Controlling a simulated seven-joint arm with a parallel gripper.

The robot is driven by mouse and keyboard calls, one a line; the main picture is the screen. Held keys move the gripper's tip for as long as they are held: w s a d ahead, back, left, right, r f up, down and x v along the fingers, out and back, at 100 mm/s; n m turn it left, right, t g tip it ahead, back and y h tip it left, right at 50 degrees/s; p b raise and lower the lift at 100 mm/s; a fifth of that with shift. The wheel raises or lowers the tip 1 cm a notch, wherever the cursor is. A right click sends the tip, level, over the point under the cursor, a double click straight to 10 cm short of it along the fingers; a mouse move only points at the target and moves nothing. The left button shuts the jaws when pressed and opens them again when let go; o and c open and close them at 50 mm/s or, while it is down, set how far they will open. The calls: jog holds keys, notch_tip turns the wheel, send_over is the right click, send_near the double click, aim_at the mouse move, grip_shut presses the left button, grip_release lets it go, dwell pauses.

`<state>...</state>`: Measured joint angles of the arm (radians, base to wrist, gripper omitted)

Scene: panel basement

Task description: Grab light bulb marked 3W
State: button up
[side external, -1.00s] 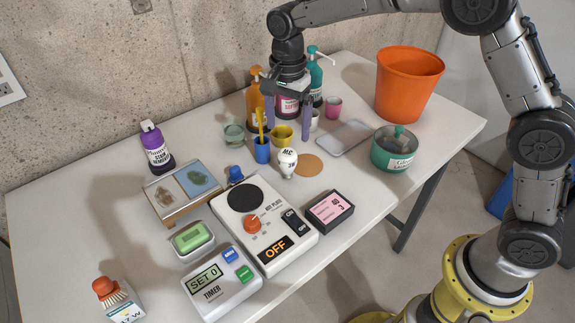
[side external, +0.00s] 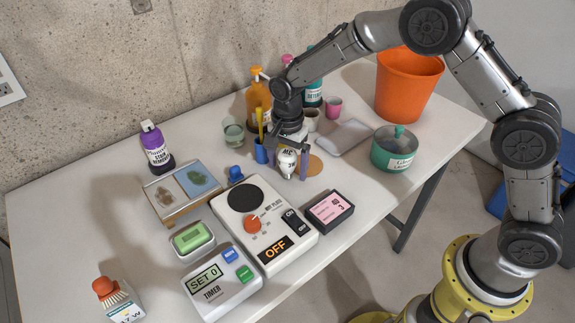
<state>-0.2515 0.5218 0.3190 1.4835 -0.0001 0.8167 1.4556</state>
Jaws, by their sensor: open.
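A white light bulb (side external: 287,162) stands on the table just behind the hot plate. The small dark print on it is too small to read surely. My gripper (side external: 288,170) points down over the bulb, with one purple finger on each side of it. The fingers are open and reach low, near the table. I cannot tell whether either finger touches the bulb. The arm hides what lies directly behind it.
The hot plate (side external: 277,190), showing OFF, is close in front. A blue cup (side external: 261,153) stands left, and a cork disc (side external: 314,166) lies right. A pink-labelled box (side external: 330,211), a teal pot (side external: 394,152) and an orange bucket (side external: 408,90) are further right.

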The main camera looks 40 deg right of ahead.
jog(key=c, duration=1.5)
jog(key=shift+o, duration=0.2)
jog(key=shift+r, duration=0.1)
